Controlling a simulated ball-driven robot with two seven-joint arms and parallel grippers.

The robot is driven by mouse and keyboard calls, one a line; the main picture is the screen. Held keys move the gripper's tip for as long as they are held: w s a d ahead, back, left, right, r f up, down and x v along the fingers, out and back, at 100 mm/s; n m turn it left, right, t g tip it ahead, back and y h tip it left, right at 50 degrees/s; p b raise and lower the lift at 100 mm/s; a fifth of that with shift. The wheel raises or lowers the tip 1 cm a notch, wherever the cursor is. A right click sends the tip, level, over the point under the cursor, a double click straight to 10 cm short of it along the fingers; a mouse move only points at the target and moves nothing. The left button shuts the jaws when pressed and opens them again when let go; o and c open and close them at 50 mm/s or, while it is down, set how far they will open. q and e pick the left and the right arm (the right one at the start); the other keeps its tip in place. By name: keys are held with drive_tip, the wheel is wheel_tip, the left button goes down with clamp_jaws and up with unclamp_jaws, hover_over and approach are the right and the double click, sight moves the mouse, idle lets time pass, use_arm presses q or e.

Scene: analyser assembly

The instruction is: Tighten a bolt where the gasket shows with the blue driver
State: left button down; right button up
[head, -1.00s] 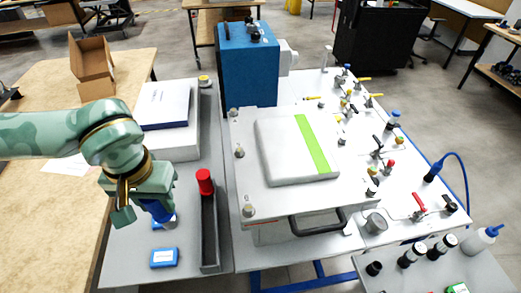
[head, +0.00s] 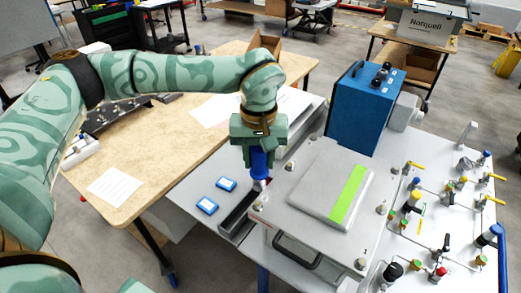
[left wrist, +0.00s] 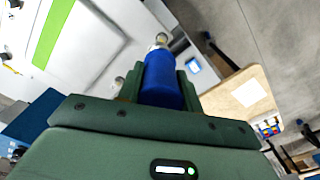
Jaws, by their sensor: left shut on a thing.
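My left gripper (head: 259,147) is shut on the blue driver (head: 261,166), which points down with its metal socket end lowest. The driver also shows in the left wrist view (left wrist: 163,80). It is over the near left corner of the white plate (head: 318,240), just above a bolt (head: 257,204); I cannot tell whether they touch. Other bolts stand at the plate's far left (head: 290,165), right side (head: 381,208) and near right corner (head: 360,263). A grey cover with a green stripe (head: 346,195) lies on the plate. No gasket can be made out. My right gripper is out of view.
A dark narrow tray (head: 236,220) lies beside the plate. Two blue boxes (head: 207,206) lie left of it. A blue unit (head: 364,108) stands behind the plate. Valves and fittings (head: 437,270) crowd the right side. A black handle (head: 298,252) sits at the plate's front.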

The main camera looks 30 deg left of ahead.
sight(257, 182)
use_arm(q)
drive_tip(key=shift+a+f+b, duration=0.2)
drive_tip(key=shift+f+b, duration=0.1)
drive_tip(key=shift+f, duration=0.25)
wheel_tip(257, 182, down, 3)
drive_tip(key=b, duration=0.3)
drive_tip(key=shift+f, duration=0.15)
drive_tip(key=shift+f+b, duration=0.3)
drive_tip(key=shift+f, duration=0.2)
drive_tip(key=shift+a+f, duration=0.1)
drive_tip(key=shift+f, duration=0.05)
drive_tip(key=shift+f, duration=0.35)
drive_tip(key=shift+f+b, duration=0.35)
drive_tip(key=shift+f, duration=0.65)
idle(0.3)
